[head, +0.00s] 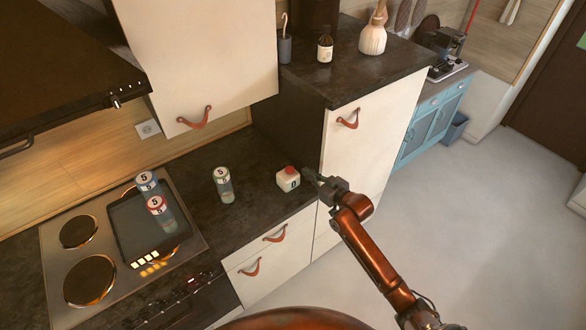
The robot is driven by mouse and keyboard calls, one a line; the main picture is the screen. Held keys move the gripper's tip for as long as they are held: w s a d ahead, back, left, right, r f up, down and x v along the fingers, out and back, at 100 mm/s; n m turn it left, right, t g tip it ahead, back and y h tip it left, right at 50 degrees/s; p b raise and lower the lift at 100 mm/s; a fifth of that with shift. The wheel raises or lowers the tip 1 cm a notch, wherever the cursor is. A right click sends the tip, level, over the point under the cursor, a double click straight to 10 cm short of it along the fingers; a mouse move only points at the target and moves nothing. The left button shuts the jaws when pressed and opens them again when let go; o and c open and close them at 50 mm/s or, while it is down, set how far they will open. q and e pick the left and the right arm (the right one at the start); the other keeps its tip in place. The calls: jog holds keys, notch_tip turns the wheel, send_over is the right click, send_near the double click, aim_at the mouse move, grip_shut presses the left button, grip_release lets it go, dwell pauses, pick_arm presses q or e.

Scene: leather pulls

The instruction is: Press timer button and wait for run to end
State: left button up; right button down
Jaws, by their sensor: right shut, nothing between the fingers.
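The timer (288,181) is a small pale box with a red button (288,170) on top and a dark "0" on its front. It stands on the dark counter near the front right corner. My right gripper (308,174) is shut and empty, just right of the timer at about the height of its top. I cannot tell whether its tips touch the box. The red button shows uncovered. My left gripper is not in view.
A clear jar marked 5 (223,187) stands left of the timer.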

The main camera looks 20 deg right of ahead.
send_over(293, 175)
jog(key=shift+s+f+p, duration=0.2)
jog(key=shift+f+p, duration=0.2)
jog(key=shift+f, duration=0.7)
jog(key=f, duration=0.3)
jog(key=shift+w+f, duration=0.15)
jog(key=shift+w, duration=0.1)
jog(key=shift+f, duration=0.55)
